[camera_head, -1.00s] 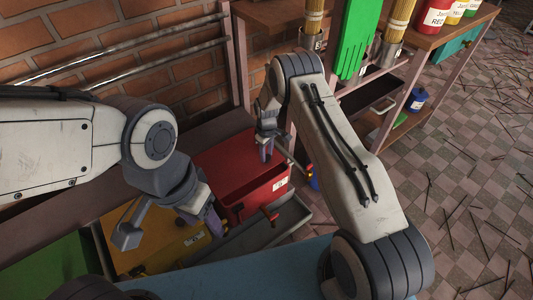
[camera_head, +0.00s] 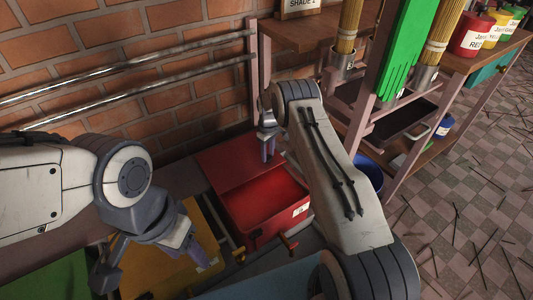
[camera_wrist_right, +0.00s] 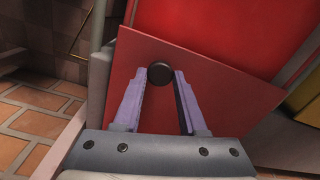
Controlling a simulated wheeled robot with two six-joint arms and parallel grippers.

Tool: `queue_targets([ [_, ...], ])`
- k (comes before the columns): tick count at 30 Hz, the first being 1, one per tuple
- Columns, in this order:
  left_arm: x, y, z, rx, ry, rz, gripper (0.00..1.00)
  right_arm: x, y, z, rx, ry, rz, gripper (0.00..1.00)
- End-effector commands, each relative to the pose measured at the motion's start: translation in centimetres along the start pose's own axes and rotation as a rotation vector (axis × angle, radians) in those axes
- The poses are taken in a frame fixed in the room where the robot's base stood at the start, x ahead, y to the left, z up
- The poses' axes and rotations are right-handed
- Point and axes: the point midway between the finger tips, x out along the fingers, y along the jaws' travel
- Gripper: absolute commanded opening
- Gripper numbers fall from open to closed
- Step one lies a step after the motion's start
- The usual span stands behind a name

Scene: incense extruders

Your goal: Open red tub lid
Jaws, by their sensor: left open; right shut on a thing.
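The flat red lid (camera_head: 228,165) lies over the back part and reaches towards the wall. My right gripper (camera_head: 267,150) is shut on the lid's knob, which the head view hides. The right wrist view shows the dark round knob (camera_wrist_right: 160,73) between the fingertips, with the lid (camera_wrist_right: 225,90) behind it. My left gripper (camera_head: 152,264) is open and empty, above the yellow tub (camera_head: 200,222).
A green surface (camera_head: 50,277) is at lower left and a blue one (camera_head: 265,284) at the front. A red-handled crank (camera_head: 288,244) sits just before the red tub. The brick wall (camera_head: 150,90) and metal rails are behind. A shelf with paint cans (camera_head: 472,36) stands at right.

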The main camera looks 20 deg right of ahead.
Motion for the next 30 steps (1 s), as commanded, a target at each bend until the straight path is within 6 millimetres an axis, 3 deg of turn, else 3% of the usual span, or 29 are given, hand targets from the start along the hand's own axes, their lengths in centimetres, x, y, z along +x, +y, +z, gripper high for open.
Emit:
queue_targets([
  [6,0.0,0.0,0.0,0.0,0.0,0.0,0.57,0.0,0.1,-0.4,-0.008,0.0,0.011,0.0],
  [7,0.0,0.0,0.0,0.0,0.0,0.0,0.57,0.0,0.1,-0.4,-0.008,0.0,0.012,0.49],
  [9,0.0,0.0,0.0,0.0,0.0,0.0,0.57,0.0,0.0,-0.5,-0.009,0.0,0.011,0.71],
  [20,-0.2,0.0,0.0,0.0,0.0,0.0,0.57,-0.4,-0.2,-0.6,-0.011,0.0,0.009,0.71],
  [30,-2.7,0.2,-0.1,0.0,0.0,0.0,0.57,-6.6,0.0,-0.5,-0.008,0.002,0.011,0.71],
])
